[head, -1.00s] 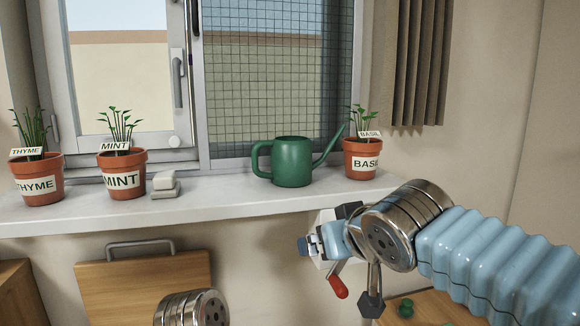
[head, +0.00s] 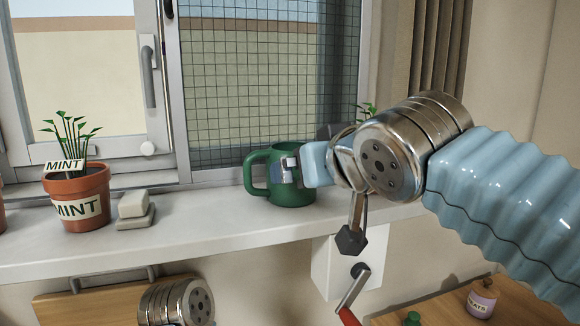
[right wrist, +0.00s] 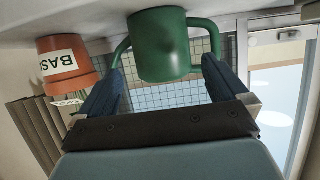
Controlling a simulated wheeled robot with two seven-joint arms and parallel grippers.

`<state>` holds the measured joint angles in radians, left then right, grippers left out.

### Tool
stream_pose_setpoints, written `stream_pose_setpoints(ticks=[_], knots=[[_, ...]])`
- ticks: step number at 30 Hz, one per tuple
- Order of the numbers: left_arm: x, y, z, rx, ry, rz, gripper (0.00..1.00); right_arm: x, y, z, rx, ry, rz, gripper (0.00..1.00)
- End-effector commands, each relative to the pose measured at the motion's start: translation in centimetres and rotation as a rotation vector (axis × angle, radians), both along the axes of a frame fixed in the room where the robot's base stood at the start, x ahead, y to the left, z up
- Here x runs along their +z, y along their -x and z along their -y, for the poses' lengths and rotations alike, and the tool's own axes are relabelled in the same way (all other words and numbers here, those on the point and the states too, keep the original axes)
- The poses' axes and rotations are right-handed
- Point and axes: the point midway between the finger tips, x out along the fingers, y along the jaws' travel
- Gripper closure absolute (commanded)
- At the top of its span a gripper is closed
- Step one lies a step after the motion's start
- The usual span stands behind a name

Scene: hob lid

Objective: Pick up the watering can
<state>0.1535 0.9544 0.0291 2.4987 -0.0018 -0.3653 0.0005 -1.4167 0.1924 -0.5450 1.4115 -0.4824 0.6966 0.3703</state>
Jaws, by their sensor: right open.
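The green watering can (head: 292,192) stands upright on the white windowsill, handle to the left; its spout is hidden behind my right arm. My right gripper (head: 287,170) is open, its fingers at the can's body. In the right wrist view, which is upside down, the can (right wrist: 160,48) sits between the two blue fingers of the gripper (right wrist: 163,68), with the spout beside one finger and the handle beside the other. I cannot tell whether they touch it. My left gripper is not in view.
The basil pot (right wrist: 67,64) stands close to the spout side. The mint pot (head: 76,190) and a small grey block (head: 134,207) are on the sill to the left. A white box (head: 340,268) with a red-handled crank is below the sill.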

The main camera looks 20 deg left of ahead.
Motion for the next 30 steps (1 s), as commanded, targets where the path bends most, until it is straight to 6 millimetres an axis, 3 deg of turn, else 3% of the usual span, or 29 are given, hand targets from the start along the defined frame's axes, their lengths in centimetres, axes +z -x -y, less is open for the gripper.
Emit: stream_pose_setpoints(ticks=[16,25,30], knots=[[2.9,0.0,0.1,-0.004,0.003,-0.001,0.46,-1.6,-5.6,-3.9,-0.002,0.002,-0.001,0.00],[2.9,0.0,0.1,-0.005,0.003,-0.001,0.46,-2.0,-6.0,-4.3,0.000,-0.001,0.001,0.00],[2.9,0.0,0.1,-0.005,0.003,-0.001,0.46,-2.0,-5.9,-4.3,0.000,-0.001,0.001,0.26]])
